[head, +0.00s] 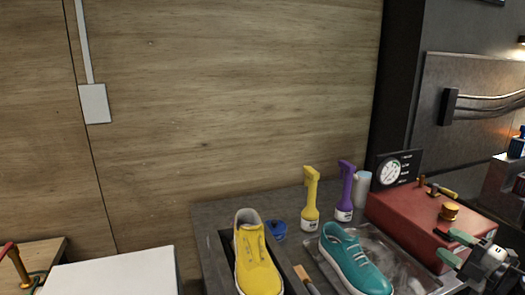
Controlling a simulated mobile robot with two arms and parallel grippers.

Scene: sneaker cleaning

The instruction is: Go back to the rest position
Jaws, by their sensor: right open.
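My right gripper (451,247) shows at the lower right, in front of the red box. It is open, and nothing shows between its green-tipped fingers. My left gripper is not in view. A yellow sneaker (257,262) sits in a dark tray at the lower middle, cut off by the bottom edge. A teal sneaker (352,262) lies in a shiny metal tray (407,268) to its right. Both sneakers are apart from the gripper.
A yellow bottle (311,201) and a purple bottle (346,192) stand behind the teal sneaker. A red box (410,212) with a brass knob stands at the right, close to the gripper. A dial gauge (391,172) stands behind it. A white surface (115,272) is at the lower left.

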